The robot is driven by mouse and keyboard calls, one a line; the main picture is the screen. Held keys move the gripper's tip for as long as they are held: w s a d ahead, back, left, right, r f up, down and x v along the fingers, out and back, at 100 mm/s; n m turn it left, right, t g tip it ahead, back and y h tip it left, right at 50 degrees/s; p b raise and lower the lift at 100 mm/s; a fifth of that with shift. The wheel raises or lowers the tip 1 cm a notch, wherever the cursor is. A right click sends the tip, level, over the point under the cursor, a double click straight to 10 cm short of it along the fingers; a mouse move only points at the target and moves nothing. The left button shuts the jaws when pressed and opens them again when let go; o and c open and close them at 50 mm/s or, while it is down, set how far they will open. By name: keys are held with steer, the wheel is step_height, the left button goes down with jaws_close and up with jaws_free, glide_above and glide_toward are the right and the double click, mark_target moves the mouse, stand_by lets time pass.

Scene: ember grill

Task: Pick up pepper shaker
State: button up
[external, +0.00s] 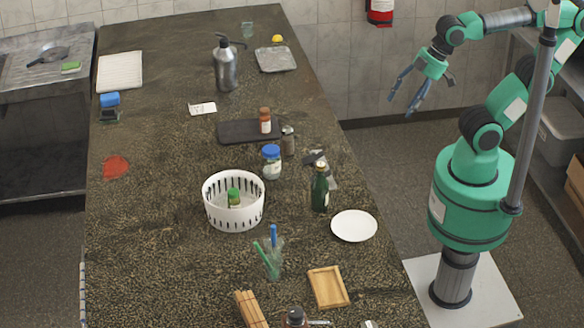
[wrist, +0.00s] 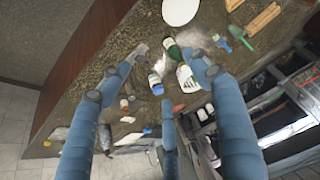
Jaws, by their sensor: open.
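A small dark shaker with a grey metal cap, seemingly the pepper shaker (external: 288,141), stands upright on the speckled counter (external: 160,230). It is just right of the dark tray (external: 235,132) and behind the blue-lidded jar (external: 271,164). I cannot pick it out surely in the wrist view. My gripper (external: 402,106) is open and empty, its blue fingers spread and pointing down. It hangs off the counter's right side, well apart from the shaker. The fingers also show in the wrist view (wrist: 165,54).
A brown-capped bottle (external: 265,122) stands on the tray. A dark green bottle (external: 320,190), a white plate (external: 354,226) and a white basket (external: 234,216) are nearer the front. A metal pump bottle (external: 226,68) stands farther back. The counter's left middle is mostly clear.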

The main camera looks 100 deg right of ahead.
steer(key=shift+w, duration=0.1)
steer(key=m+g+p, duration=0.2)
steer(key=g+p, duration=0.2)
steer(key=g, duration=0.2)
glide_above(287, 127)
steer(key=f, duration=2)
steer(key=shift+a+f, duration=0.2)
steer(key=shift+a, duration=0.1)
steer(key=shift+d+f, duration=0.25)
